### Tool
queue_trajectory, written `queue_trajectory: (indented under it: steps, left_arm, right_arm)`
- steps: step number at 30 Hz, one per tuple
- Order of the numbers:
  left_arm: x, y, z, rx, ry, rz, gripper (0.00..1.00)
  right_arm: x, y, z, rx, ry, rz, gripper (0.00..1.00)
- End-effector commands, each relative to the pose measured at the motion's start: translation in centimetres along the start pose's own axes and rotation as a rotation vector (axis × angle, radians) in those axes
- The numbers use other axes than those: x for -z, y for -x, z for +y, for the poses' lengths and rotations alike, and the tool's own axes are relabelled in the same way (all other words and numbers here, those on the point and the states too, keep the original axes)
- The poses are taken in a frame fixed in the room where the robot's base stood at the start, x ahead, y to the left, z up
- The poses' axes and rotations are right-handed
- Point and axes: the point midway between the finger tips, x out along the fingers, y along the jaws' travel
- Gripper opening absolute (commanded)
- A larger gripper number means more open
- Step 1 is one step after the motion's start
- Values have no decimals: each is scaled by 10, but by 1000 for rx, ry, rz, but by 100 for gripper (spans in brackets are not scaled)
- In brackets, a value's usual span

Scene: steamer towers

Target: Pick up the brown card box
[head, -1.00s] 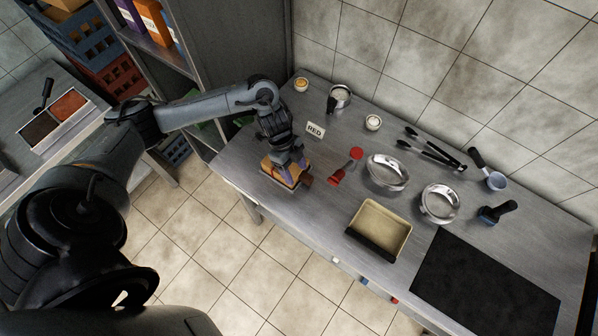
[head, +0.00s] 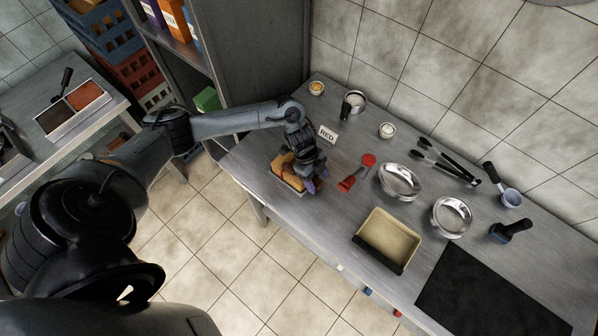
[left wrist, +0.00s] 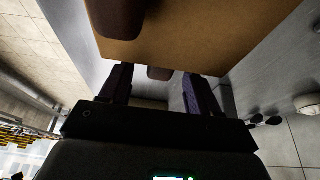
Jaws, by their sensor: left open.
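The brown card box (head: 284,166) sits at the left end of the steel table, partly hidden behind my left gripper. My left gripper (head: 316,181) is open, with its purple fingers pointing down at the box's right side. In the left wrist view, a flat orange-brown card surface (left wrist: 205,38) fills the top, just beyond the open fingers (left wrist: 157,88). A small dark brown piece (left wrist: 160,73) shows between the fingers and a larger one (left wrist: 116,16) lies above; I cannot tell what they are. My right gripper is not in view.
A shelf unit rises at the left.

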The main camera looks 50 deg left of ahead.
Motion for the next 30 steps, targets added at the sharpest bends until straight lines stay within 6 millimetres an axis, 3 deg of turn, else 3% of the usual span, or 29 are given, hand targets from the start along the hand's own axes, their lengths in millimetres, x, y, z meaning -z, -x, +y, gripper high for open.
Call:
queue_trajectory:
  steps: [6,14,26,30]
  left_arm:
    - [0,-20,0,0,-1,-1,62]
    - [0,-21,0,0,-1,-1,62]
    - [0,-21,0,0,-1,-1,2]
    - [0,-20,0,1,-1,0,0]
  right_arm:
    - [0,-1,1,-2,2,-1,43]
    - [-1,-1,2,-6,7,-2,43]
    - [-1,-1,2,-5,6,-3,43]
    - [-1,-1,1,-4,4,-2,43]
